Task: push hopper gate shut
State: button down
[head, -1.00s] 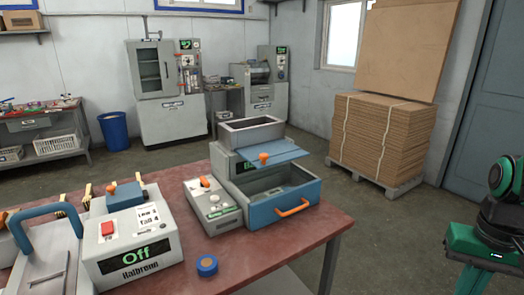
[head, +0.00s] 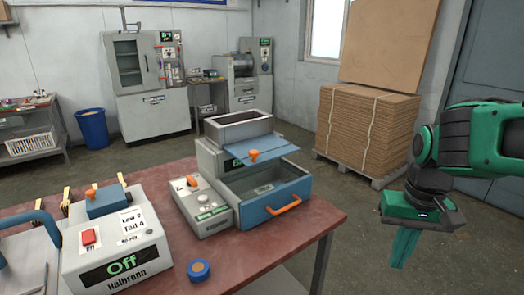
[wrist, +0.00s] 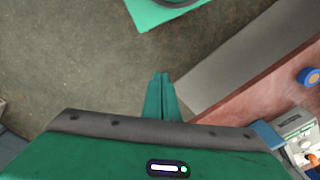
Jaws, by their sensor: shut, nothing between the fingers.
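The hopper gate (head: 272,151) is a blue plate with an orange knob (head: 254,155). It sticks out from under the grey hopper (head: 240,127) on the press, above an open blue drawer (head: 268,204) with an orange handle. My gripper (head: 397,262) hangs to the right of the red table, pointing down, its green fingers together and empty. It is well apart from the gate. In the wrist view the closed fingers (wrist: 160,80) are over the floor, with the table corner to their right.
The red table (head: 310,222) also carries a grey control box (head: 206,209), a blue roll (head: 198,270) and a machine reading Off (head: 120,250). A pallet of stacked boards (head: 365,130) stands behind. Floor between table and boards is clear.

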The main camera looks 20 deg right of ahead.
jog(key=w+a+r+t, duration=0.2)
jog(key=w+a+r, duration=0.35)
jog(key=w, duration=0.45)
jog(key=w+a+r+m+t, duration=0.15)
jog(key=w+a+r, duration=0.25)
jog(key=w+r, duration=0.45)
jog(key=w+a+r+t, duration=0.3)
jog(key=w+a+r, duration=0.2)
jog(key=w, duration=0.6)
jog(key=w+a+f, duration=0.3)
jog(key=w+f, duration=0.5)
jog(key=f, duration=0.1)
jog(key=shift+w+y, duration=0.35)
jog(key=shift+y, duration=0.05)
